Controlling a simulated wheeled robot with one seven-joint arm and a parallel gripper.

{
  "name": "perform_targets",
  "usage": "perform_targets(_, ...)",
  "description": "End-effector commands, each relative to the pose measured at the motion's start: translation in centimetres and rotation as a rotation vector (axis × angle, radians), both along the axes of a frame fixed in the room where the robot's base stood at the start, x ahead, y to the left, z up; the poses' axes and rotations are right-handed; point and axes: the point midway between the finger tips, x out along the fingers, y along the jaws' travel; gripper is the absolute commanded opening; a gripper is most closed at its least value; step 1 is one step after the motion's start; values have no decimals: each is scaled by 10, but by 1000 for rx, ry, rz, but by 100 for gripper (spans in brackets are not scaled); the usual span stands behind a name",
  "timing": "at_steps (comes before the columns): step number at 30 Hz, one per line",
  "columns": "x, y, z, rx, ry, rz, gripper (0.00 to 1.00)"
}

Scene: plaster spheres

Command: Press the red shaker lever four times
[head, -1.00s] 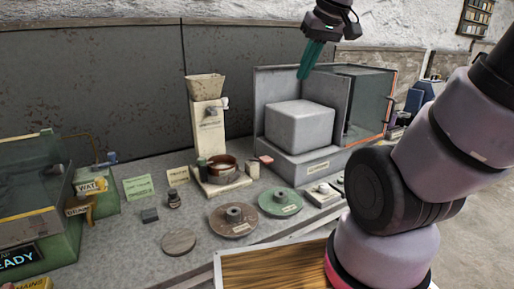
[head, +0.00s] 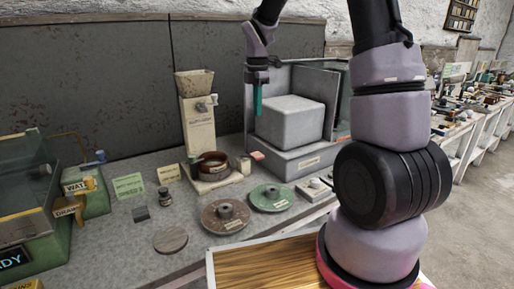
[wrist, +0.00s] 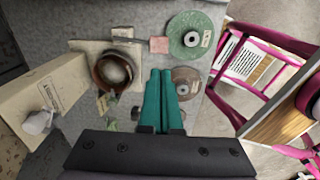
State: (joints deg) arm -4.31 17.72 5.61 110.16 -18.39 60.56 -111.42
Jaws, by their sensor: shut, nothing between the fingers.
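The red lever is a small pale-red block (head: 257,155) at the right side of a cream base (head: 215,180) that carries a brown round pan (head: 213,158). In the wrist view the red block (wrist: 159,45) lies just beyond my fingertips, right of the pan (wrist: 112,70). My gripper (head: 257,113) has teal fingers, shut and empty, pointing down. It hangs above the red block, apart from it. The fingertips also show in the wrist view (wrist: 160,72). The red block is in plain sight in both views.
A cream hopper machine (head: 197,120) stands behind the pan. A grey cabinet with a large block (head: 290,122) stands to the right. A brown disc (head: 226,214) and a green disc (head: 271,197) lie in front. A green tank (head: 30,210) is at the left.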

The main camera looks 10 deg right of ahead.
Motion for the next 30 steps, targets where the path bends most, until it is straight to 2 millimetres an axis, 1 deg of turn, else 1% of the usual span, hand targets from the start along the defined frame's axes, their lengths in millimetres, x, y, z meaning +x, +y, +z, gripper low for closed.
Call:
perform_targets(3,3,1,-5,-2,8,33,0)
perform_targets(13,3,1,-6,-3,9,35,0)
perform_targets(17,2,1,-15,-3,10,35,0)
perform_targets(20,2,1,-30,-3,13,36,0)
perform_targets(30,1,1,-102,-3,13,33,0)
